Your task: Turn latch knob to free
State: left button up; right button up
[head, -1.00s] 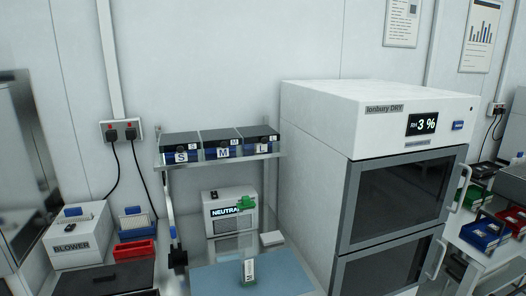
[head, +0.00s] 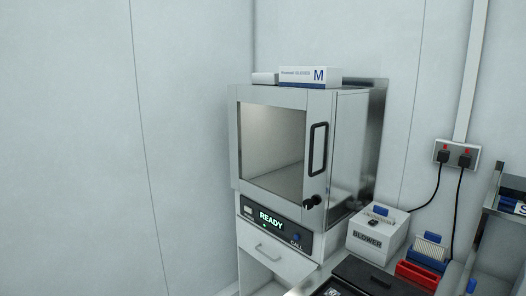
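The black latch knob (head: 312,202) is on the front of a metal test handler cabinet (head: 347,150), at the lower right of its windowed door (head: 272,145). A black vertical handle (head: 318,149) is on the door above the knob. The door looks shut. A display on the panel below the door reads READY (head: 271,219), beside a CALL button (head: 296,237). Neither of my grippers shows in the head view.
A box marked M (head: 312,77) lies on top of the cabinet. To its right are a BLOWER box (head: 377,233), a red bin (head: 417,275), a blue rack (head: 430,254) and a metal shelf (head: 496,230). A drawer front (head: 270,255) is below the display.

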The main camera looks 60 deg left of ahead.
aim_at(308, 204)
jog(key=u, duration=1.95)
